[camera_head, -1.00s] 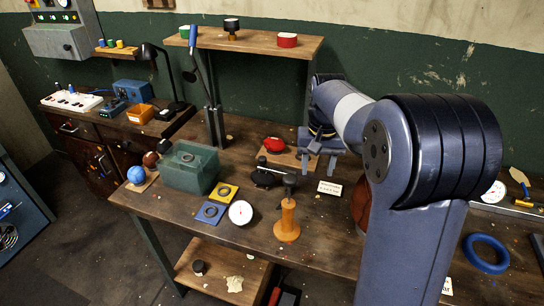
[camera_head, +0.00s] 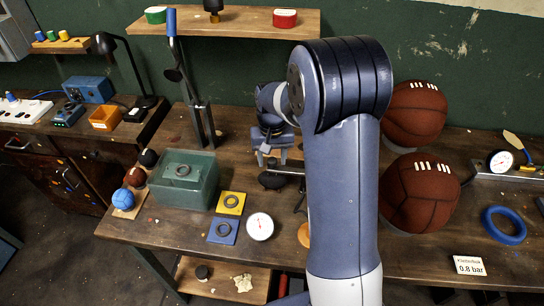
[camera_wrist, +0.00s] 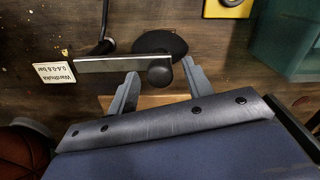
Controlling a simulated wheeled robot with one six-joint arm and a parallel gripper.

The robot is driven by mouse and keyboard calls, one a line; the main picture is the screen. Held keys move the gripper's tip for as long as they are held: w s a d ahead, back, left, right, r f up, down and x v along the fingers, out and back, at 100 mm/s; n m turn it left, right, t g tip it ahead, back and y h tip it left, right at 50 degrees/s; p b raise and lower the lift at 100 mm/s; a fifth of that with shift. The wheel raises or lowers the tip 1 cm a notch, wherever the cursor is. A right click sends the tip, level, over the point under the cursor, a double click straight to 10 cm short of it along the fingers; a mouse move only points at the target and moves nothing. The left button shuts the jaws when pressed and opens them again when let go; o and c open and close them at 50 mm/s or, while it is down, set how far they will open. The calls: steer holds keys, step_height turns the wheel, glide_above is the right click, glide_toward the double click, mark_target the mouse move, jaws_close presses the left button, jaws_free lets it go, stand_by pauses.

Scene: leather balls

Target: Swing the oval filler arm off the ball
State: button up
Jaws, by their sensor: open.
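A flat grey metal bar (camera_wrist: 112,64) with a round black knob (camera_wrist: 160,75) at one end shows in the wrist view; it looks like the filler arm. A dark oval disc (camera_wrist: 162,42) lies just beyond it, and also shows in the head view (camera_head: 272,181). My gripper (camera_wrist: 161,78) is open, its two fingers on either side of the knob with gaps showing. In the head view my gripper (camera_head: 275,155) is over the bench behind the disc. A wooden board (camera_wrist: 150,101) lies below the fingers. My gripper body hides what rests on it.
Two brown laced balls (camera_head: 415,112) (camera_head: 420,192) stand right of my arm. A green box (camera_head: 186,185), yellow (camera_head: 231,203) and blue plates, and a white gauge (camera_head: 260,227) are to the left. A blue ring (camera_head: 504,225) lies at right. A shelf (camera_head: 235,25) stands behind.

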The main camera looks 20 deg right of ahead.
steer(key=shift+c, duration=0.5)
jaws_close()
